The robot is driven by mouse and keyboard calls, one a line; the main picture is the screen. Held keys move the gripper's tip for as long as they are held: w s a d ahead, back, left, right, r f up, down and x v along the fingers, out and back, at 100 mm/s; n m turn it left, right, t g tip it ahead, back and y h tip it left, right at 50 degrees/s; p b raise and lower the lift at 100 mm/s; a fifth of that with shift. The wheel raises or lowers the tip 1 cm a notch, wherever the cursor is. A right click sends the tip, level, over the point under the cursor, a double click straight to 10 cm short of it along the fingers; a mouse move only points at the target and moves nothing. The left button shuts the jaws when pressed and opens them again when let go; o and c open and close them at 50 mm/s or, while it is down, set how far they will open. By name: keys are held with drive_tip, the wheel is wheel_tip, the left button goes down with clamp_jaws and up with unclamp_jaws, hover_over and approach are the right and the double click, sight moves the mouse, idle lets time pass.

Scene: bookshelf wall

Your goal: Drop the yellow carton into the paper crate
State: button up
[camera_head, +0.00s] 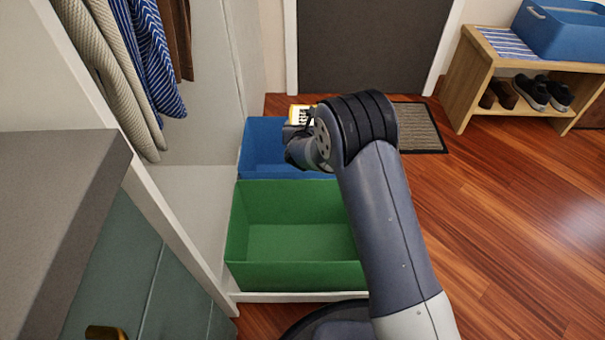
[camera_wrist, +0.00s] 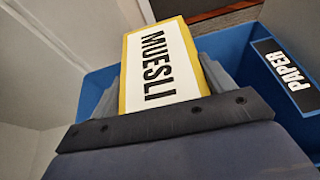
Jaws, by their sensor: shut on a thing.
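The yellow carton (camera_wrist: 165,68), with a white face marked MUESLI, is between the two fingers of my gripper (camera_wrist: 165,82) in the wrist view. My gripper is shut on it. In the head view only a small part of the carton (camera_head: 298,113) shows past my wrist, over the far part of the blue crate. The blue crate (camera_wrist: 267,62) bears a PAPER label and lies below the carton in the wrist view. In the head view the paper crate (camera_head: 262,133) stands behind the green one, partly hidden by my arm. The carton's underside is hidden.
A green crate (camera_head: 300,195) stands nearer, in front of the blue one. A white wall panel with hanging clothes (camera_head: 105,60) is on the left, beside a grey counter (camera_head: 60,190). A bench (camera_head: 480,75) with shoes and a doormat (camera_head: 418,127) are right; the floor there is clear.

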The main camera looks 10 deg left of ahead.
drive_tip(key=shift+f, duration=0.2)
drive_tip(key=o, duration=1)
drive_tip(key=p+v, duration=0.2)
drive_tip(key=v, duration=0.8)
drive_tip(key=shift+s+d+r, duration=0.15)
drive_tip(key=shift+s, duration=0.25)
drive_tip(key=shift+w, duration=0.1)
